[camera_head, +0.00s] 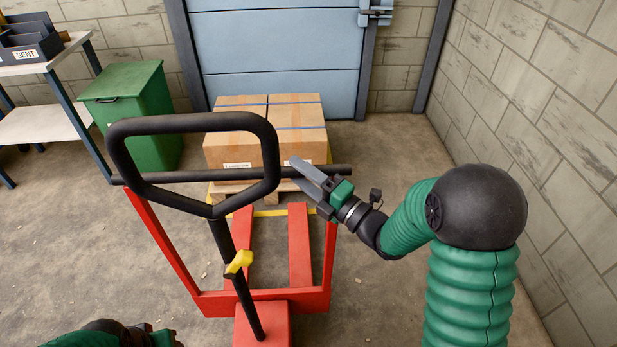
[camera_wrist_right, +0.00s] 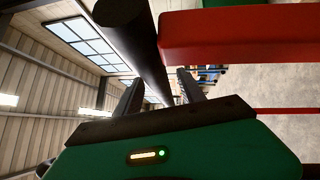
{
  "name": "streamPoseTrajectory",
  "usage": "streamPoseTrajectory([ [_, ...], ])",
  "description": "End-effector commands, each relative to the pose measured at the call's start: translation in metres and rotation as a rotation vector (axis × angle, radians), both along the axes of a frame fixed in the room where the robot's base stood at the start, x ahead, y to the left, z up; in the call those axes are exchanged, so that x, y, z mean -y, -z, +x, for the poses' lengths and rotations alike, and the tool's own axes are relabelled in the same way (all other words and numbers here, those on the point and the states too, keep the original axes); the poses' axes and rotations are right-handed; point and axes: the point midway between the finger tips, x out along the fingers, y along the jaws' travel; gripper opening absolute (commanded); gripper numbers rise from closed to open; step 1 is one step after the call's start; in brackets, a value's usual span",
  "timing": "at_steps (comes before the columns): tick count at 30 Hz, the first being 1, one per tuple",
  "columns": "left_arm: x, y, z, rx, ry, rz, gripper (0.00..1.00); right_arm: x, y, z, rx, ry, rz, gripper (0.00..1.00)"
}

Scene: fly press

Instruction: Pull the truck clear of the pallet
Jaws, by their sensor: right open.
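The red pallet truck (camera_head: 262,301) stands in the middle, with a black loop handle (camera_head: 190,122) and a black crossbar (camera_head: 200,177). Its two red forks (camera_head: 300,245) point away towards the wooden pallet (camera_head: 285,186). The fork ends show at the pallet's near side; I cannot tell whether a gap lies between. Cardboard boxes (camera_head: 240,150) with blue straps sit on the pallet. My right gripper (camera_head: 309,178) is open at the crossbar's right part. In the right wrist view, the bar (camera_wrist_right: 140,45) runs between the spread fingers. Of my left arm, only a part shows at the bottom left.
A green bin (camera_head: 130,115) and a shelf table (camera_head: 45,60) with dark trays stand at the left. A blue door (camera_head: 280,55) is behind the boxes. A block wall (camera_head: 550,110) closes the right side. Floor beside the truck is mostly bare.

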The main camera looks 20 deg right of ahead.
Motion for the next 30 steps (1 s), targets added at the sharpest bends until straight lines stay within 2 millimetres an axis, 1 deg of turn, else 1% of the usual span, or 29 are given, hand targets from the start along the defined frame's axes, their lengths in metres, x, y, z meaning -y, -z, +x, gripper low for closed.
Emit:
streamPoseTrajectory([
  [2,0.0,0.0,0.0,0.0,0.0,0.0,0.47,0.004,0.001,-0.005,-0.001,0.002,0.0,0.47],
  [5,0.0,0.001,0.0,0.0,0.0,0.0,0.47,0.013,0.004,-0.019,-0.001,0.005,0.0,0.47],
  [14,0.0,0.006,0.0,0.0,0.0,0.0,0.47,0.057,0.018,-0.095,-0.003,0.009,0.001,0.47],
  [15,0.0,0.006,0.0,0.0,0.0,0.0,0.47,0.063,0.019,-0.105,-0.004,0.009,0.002,0.47],
  [17,0.0,0.005,0.0,0.0,0.0,0.0,0.47,0.071,0.021,-0.119,-0.004,0.009,0.002,0.47],
  [18,0.0,-0.01,0.0,-0.001,0.0,0.0,0.47,0.074,0.015,-0.125,-0.01,0.005,0.005,0.47],
  [19,0.0,-0.018,0.0,-0.001,0.0,0.0,0.47,0.075,0.014,-0.127,-0.012,0.003,0.003,0.47],
  [22,0.0,-0.031,0.0,0.001,0.0,0.0,0.47,0.08,0.018,-0.136,-0.009,0.002,0.002,0.47],
  [25,0.0,-0.036,0.0,0.001,0.0,0.0,0.47,0.083,0.021,-0.142,-0.005,0.002,0.002,0.47],
  [30,0.0,-0.035,0.0,0.0,0.0,0.0,0.47,0.083,0.025,-0.144,-0.003,0.001,0.001,0.47],
])
